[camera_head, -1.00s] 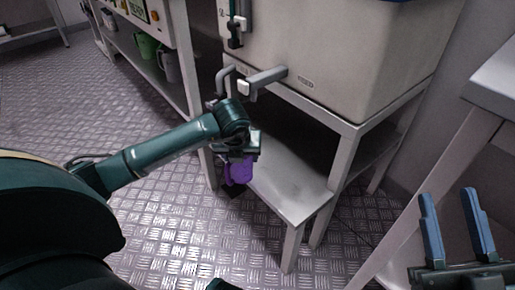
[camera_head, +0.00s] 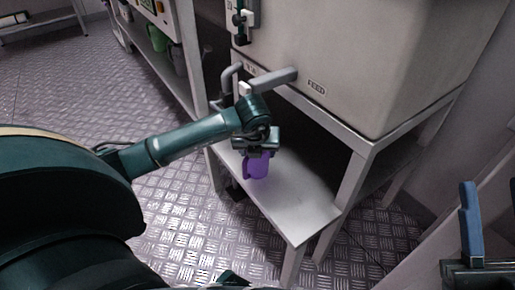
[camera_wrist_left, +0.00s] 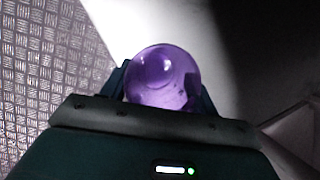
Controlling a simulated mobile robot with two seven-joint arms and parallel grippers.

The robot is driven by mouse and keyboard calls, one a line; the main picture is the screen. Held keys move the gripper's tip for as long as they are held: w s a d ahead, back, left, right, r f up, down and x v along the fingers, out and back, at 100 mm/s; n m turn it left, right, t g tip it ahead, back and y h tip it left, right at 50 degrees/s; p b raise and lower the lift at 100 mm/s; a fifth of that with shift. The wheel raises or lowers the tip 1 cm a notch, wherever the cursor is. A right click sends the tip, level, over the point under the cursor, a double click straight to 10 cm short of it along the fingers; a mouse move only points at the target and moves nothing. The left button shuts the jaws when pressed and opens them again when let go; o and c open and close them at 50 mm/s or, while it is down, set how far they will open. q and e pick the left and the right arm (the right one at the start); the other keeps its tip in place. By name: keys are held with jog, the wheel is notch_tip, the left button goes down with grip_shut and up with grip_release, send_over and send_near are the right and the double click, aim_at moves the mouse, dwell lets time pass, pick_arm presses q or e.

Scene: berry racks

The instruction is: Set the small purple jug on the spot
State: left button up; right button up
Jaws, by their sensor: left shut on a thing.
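The small purple jug (camera_head: 258,166) is held by my left gripper (camera_head: 257,152) at the left edge of the low white step (camera_head: 305,208), below the tap. I cannot tell whether its base touches the step. In the left wrist view the jug (camera_wrist_left: 163,77) shows as a round purple mouth between the two dark fingers (camera_wrist_left: 163,88). My right gripper (camera_head: 490,222) is at the right edge, partly cut off; its visible finger stands apart with a clear gap beside it. I cannot make out a marked spot.
A large beige tank (camera_head: 345,65) with a grey tap (camera_head: 270,80) stands on a white frame behind the step. A green jug (camera_head: 158,37) and a grey jug (camera_head: 187,55) are on the shelf at the upper left. The step's front is clear.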

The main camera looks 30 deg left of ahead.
dwell(0.3)
pick_arm(q)
jog(key=shift+f, duration=0.3)
jog(key=o, duration=1.1)
jog(key=shift+c, duration=0.2)
jog(key=shift+r, duration=0.1)
